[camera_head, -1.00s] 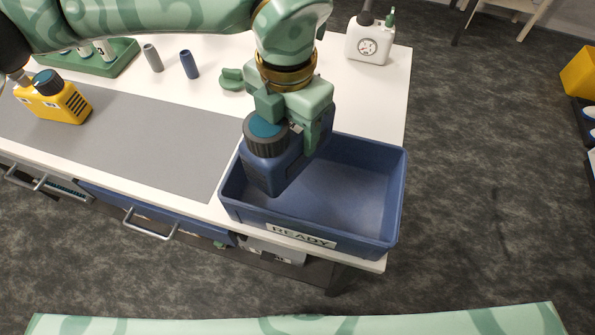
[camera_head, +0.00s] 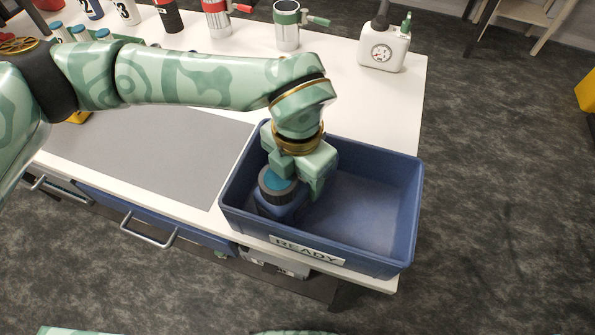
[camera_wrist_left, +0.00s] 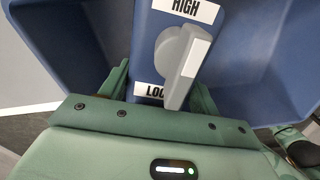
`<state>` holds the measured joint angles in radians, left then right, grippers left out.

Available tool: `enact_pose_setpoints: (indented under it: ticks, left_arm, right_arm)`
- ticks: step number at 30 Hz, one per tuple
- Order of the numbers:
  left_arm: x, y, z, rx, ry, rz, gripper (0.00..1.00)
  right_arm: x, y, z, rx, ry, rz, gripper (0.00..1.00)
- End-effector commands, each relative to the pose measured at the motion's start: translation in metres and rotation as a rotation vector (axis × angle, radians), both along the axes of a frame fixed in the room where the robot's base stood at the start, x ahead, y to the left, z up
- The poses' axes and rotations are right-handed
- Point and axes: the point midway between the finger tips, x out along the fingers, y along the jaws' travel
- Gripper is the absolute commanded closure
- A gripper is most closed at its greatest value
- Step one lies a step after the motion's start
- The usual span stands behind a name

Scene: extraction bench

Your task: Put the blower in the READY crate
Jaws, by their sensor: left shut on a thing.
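The blue blower (camera_head: 278,205) has a dark ribbed cap with a teal top. It is inside the left part of the blue READY crate (camera_head: 385,232), below rim level; I cannot tell whether it touches the floor. My left gripper (camera_head: 298,180) is shut on it from above. My right gripper is not in view.
The crate stands at the bench's right front corner, its right part empty. A white canister with a gauge (camera_head: 384,50) stands behind it. A yellow unit (camera_head: 78,117) is mostly hidden by my arm at the left. A grey mat (camera_head: 160,150) lies clear.

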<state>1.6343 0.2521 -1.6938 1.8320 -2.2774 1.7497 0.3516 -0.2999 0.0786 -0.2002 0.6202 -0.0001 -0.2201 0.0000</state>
Motion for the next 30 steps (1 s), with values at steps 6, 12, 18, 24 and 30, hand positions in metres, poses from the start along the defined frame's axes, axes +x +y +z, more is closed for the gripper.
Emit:
enact_pose_setpoints:
  ticks: [6, 12, 18, 24, 30]
  left_arm:
    - [0.0, 0.0, -0.002, 0.001, 0.001, 0.0, 0.17]
    - [0.0, 0.0, -0.002, 0.0, 0.0, 0.0, 0.17]
    - [0.001, 0.0, 0.021, 0.0, -0.006, -0.001, 0.17]
    - [0.0, 0.0, 0.071, 0.0, -0.008, 0.001, 0.17]
    - [0.0, 0.0, 0.108, 0.001, -0.003, 0.001, 0.17]
  right_arm:
    - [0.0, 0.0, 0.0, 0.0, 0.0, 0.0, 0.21]
    - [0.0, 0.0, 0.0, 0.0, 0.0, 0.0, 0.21]
    - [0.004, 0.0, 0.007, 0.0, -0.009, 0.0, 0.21]
    - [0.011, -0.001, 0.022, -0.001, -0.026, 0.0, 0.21]
    - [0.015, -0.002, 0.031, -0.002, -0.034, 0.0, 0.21]
